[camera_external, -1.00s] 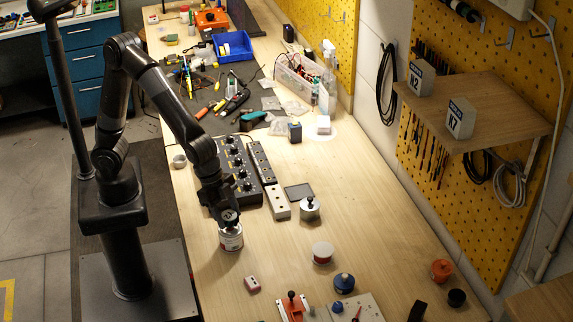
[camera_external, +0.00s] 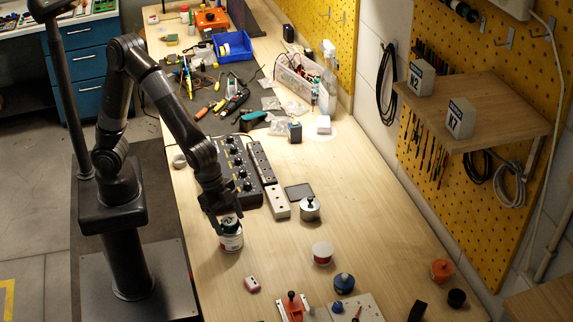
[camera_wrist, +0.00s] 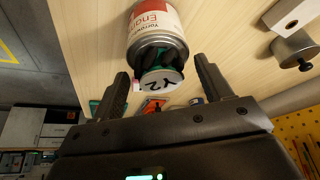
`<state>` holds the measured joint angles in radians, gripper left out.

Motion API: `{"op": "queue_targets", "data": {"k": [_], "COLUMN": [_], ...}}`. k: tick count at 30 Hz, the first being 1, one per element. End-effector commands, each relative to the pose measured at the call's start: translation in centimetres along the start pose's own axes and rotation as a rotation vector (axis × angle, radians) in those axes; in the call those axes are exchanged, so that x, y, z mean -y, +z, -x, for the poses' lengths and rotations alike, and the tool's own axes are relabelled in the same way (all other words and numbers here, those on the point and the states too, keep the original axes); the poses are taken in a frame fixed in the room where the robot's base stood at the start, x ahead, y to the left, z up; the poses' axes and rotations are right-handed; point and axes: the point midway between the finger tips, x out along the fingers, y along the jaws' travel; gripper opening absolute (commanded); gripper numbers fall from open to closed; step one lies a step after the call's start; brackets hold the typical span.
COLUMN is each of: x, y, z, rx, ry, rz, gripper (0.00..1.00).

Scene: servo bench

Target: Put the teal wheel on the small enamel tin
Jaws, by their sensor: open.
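The small enamel tin (camera_external: 231,240), white with a red label, stands upright on the bench; it also shows in the wrist view (camera_wrist: 157,22). The teal wheel (camera_wrist: 160,66), with dark parts and a white face marked Y2, appears to sit on the tin's top end. In the outside view it is only a small dark shape above the tin. My gripper (camera_wrist: 165,88) is open just above the tin, its fingers apart on either side of the wheel with visible gaps. Where the wheel meets the tin is partly hidden.
A pink block (camera_external: 252,284) and a blue knobbed piece (camera_external: 344,283) lie in front. A black control box (camera_external: 238,170) is behind.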

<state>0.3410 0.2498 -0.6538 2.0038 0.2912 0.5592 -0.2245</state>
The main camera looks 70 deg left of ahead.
Motion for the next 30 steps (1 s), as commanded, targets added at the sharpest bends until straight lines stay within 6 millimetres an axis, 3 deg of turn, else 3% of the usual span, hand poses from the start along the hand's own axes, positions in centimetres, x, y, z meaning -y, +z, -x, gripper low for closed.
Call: {"op": "queue_targets", "data": {"k": [5,21,30], "x": [0.1,0.1,0.0], "y": [-0.2,-0.1,-0.1], "z": [1.4,10.7,12.3], "rx": [-0.003,-0.002,0.000], "ry": [-0.003,-0.003,0.000], "rz": [0.002,0.000,0.000], "gripper": [0.71,0.71,0.71]}}
